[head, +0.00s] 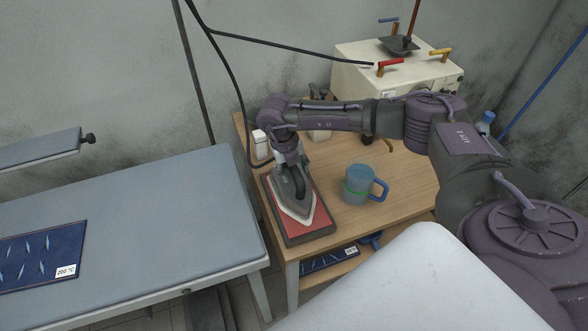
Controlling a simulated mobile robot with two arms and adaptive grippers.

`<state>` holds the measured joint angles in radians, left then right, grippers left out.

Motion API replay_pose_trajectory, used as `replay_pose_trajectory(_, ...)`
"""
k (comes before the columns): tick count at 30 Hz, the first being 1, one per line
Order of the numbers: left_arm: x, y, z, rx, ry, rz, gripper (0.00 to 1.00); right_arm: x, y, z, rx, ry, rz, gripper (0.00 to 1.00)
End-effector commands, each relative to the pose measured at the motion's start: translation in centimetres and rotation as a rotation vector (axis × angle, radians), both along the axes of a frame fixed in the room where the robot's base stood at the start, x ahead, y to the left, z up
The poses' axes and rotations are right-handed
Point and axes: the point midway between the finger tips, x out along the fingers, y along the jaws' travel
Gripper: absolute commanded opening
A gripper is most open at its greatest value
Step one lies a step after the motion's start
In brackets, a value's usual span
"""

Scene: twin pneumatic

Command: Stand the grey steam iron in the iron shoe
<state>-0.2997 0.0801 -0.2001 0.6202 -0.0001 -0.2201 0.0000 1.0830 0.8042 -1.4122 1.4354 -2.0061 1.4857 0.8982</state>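The grey steam iron (297,206) is at the middle of the view, its pointed end toward the front. It is over a red pad in a dark frame (321,223), on the wooden table. I take this framed pad to be the iron shoe, but cannot be sure. A pale edge shows around the iron's base. I cannot tell whether the iron rests fully on the pad. My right gripper (289,163) points down at the rear of the iron's dark handle. Its fingertips are partly hidden, so its grip is unclear. My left gripper is out of view.
A blue-grey mug (357,185) with a green band stands right of the iron. A cream machine (361,72) with red and yellow handles is behind. A grey ironing board (150,240) fills the left. A black hose (240,105) hangs down behind the iron.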

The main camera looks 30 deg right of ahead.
Motion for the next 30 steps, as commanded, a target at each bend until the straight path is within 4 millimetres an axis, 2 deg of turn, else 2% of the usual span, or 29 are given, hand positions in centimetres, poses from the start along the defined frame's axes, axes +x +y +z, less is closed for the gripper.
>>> replay_pose_trajectory(4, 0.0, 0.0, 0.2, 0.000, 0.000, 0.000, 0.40, 0.0, 0.0, 0.2, 0.000, 0.000, 0.000, 0.51)
replay_pose_trajectory(8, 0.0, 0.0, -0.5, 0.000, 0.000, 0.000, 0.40, 0.2, 0.2, 1.1, 0.001, -0.004, 0.000, 0.51)
replay_pose_trajectory(21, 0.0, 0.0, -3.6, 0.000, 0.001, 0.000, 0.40, 0.5, 1.9, 9.6, 0.001, -0.004, 0.001, 0.51)
replay_pose_trajectory(25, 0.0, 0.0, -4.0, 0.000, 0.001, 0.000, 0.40, 0.6, 2.2, 11.1, 0.001, -0.002, 0.000, 0.51)
replay_pose_trajectory(30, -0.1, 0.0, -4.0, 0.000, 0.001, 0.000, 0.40, 0.5, 2.3, 11.9, 0.000, 0.000, 0.000, 0.51)
